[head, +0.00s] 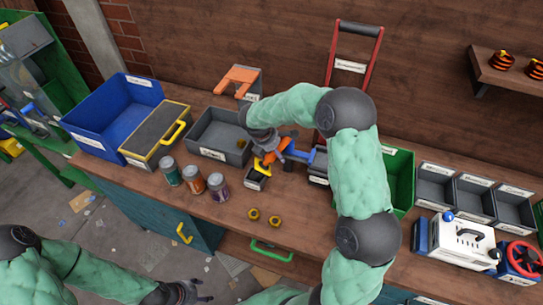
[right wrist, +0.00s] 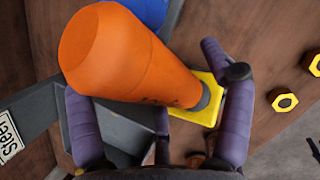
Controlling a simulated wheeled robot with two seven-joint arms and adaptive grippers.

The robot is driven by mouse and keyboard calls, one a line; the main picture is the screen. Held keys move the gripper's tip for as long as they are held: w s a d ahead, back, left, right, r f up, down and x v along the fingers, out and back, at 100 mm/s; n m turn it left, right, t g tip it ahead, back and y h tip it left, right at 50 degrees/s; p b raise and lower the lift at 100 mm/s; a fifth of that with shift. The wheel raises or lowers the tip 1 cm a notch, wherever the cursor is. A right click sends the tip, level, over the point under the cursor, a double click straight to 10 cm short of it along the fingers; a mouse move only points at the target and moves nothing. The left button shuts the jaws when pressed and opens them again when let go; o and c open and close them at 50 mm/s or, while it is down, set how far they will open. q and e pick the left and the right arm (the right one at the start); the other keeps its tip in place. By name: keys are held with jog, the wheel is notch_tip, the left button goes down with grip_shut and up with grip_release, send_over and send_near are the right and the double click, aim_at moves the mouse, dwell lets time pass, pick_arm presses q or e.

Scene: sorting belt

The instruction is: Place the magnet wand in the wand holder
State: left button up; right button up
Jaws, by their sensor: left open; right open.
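The magnet wand's thick orange handle (right wrist: 125,55) fills the middle of the right wrist view, with a short grey shaft and a yellow square part (right wrist: 205,100) at its far end. In the head view the wand (head: 271,157) is partly hidden by my right gripper (head: 268,142). My right gripper (right wrist: 150,90) is open, its purple fingers on both sides of the handle; contact cannot be told. An orange forked bracket (head: 236,79) on a grey labelled stand, apparently the wand holder, stands at the back with its fork empty. My left gripper (head: 188,293) is open and empty, low at the left.
A grey bin (head: 218,150), marked Steel in the wrist view, stands left of the wand. Several jars (head: 194,179) and two yellow nuts (head: 263,215) stand in front. A blue bin (head: 105,120) is left, a green bin (head: 402,180) right.

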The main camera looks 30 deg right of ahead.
dwell(0.3)
grip_shut()
